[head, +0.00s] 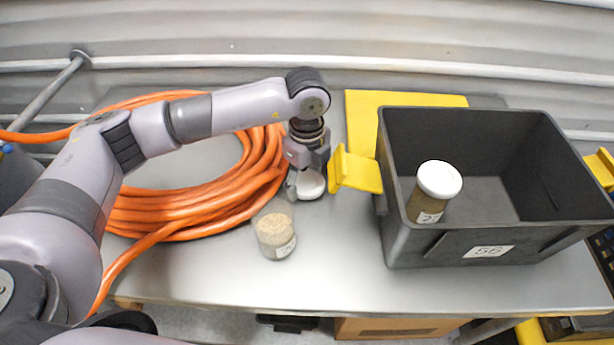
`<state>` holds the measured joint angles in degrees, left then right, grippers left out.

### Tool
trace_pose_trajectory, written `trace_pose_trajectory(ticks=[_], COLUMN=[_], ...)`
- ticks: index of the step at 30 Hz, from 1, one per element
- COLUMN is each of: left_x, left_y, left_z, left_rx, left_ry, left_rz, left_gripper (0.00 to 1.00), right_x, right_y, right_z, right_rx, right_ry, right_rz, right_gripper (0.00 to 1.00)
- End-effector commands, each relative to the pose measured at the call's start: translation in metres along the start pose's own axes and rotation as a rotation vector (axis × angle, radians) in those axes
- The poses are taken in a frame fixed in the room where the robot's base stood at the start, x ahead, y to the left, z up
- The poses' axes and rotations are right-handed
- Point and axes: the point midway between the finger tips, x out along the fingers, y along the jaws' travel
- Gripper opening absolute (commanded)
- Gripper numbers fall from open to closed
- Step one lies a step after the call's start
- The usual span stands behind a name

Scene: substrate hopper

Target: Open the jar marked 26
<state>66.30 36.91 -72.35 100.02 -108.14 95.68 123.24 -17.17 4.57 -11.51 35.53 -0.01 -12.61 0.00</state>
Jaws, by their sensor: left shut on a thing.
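A clear jar (276,236) of pale beige grains stands upright on the metal table, its top uncovered. Its small white label faces the front right; the number is too small to read surely. My left gripper (305,179) points down behind and slightly right of this jar, shut on a white lid (312,186). The lid is apart from the jar; I cannot tell whether it touches the table. A second jar (428,202), brown with a white lid on, stands in the dark crate; its label is only partly legible. My right gripper is not in view.
The dark grey crate (490,249), labelled 56, fills the table's right side. A coiled orange hose (190,222) lies to the left. A yellow bracket-like piece (356,171) stands just right of the gripper. The table front between jar and crate is clear.

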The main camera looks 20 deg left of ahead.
Motion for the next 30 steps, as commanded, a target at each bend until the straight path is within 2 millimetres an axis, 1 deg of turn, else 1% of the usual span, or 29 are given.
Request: trace_pose_trajectory(ticks=[4,8,9,17,18,26,30], left_x=[-0.0004,0.0040,0.0030,0.0022,0.0022,0.0019,-0.0043], left_y=[-0.0003,-0.0002,-0.0002,-0.0002,-0.0002,-0.0002,-0.0008], left_z=[0.0001,0.0000,0.0000,0.0000,0.0000,0.0000,0.0001], left_rx=[0.000,0.000,0.000,0.000,0.000,0.000,0.000], left_ry=[0.000,0.000,0.000,0.000,0.000,0.000,-0.001], left_rz=[-0.001,0.000,-0.001,0.000,0.000,0.000,-0.002], left_gripper=[0.29,0.29,0.64,0.81,0.83,0.83,0.83], right_x=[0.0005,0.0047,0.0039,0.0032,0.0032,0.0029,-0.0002], right_y=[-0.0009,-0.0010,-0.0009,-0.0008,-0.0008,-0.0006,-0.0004], right_z=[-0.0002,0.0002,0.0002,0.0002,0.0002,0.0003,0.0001], right_rx=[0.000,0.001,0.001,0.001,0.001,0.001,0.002], right_ry=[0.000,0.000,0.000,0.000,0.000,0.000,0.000], right_rz=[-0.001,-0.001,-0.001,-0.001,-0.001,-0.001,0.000], right_gripper=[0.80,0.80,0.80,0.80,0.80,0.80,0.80])
